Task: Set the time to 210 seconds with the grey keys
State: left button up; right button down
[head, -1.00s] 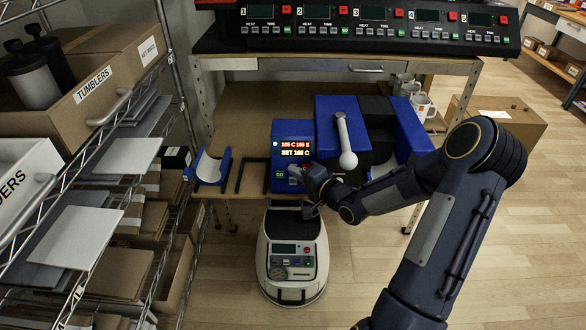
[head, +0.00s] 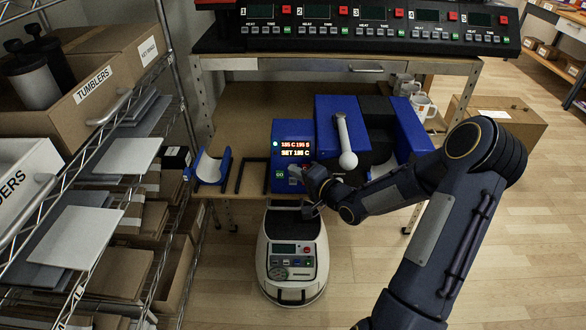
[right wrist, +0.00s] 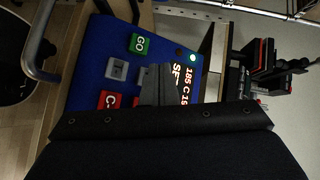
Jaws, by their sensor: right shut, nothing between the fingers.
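The blue control box of the mug press (head: 293,132) stands on the bench, with a lit display (head: 295,148). It seems to read 185 C 195 S, with SET 185 C below. My right gripper (head: 308,178) is at the front of the box, over the key area. In the right wrist view its closed fingers (right wrist: 158,82) are empty and cover part of the keys and display. A grey key (right wrist: 117,70) shows beside the green GO key (right wrist: 139,44), and a red key (right wrist: 109,100) lies near it. Whether the fingertips touch a key is unclear. My left gripper is out of view.
The blue press (head: 335,115) with its white-knobbed lever (head: 346,145) stands right of the box. A blue cradle (head: 210,170) and a black frame (head: 253,177) lie left of it. White mugs (head: 422,106) stand behind right. A wire shelf rack (head: 175,75) is at the left.

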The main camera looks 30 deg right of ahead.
jog(key=shift+w+f, duration=0.1)
jog(key=shift+w+d+f, duration=0.15)
jog(key=shift+w+d, duration=0.05)
jog(key=shift+w+d+f, duration=0.2)
jog(key=shift+w, duration=0.15)
dwell(0.8)
dwell(0.4)
jog(key=shift+s+a+r+p, duration=0.35)
jog(key=shift+s+a+r, duration=0.1)
jog(key=shift+s, duration=0.2)
jog(key=shift+s+a+r+p, duration=0.35)
jog(key=shift+s+r, duration=0.05)
jog(key=shift+s, duration=0.2)
jog(key=shift+s+a+r+p, duration=0.35)
jog(key=shift+s+r, duration=0.1)
jog(key=shift+s, duration=0.2)
jog(key=shift+s+a+r+p, duration=0.3)
jog(key=shift+s+a+r, duration=0.1)
jog(key=shift+s, duration=0.2)
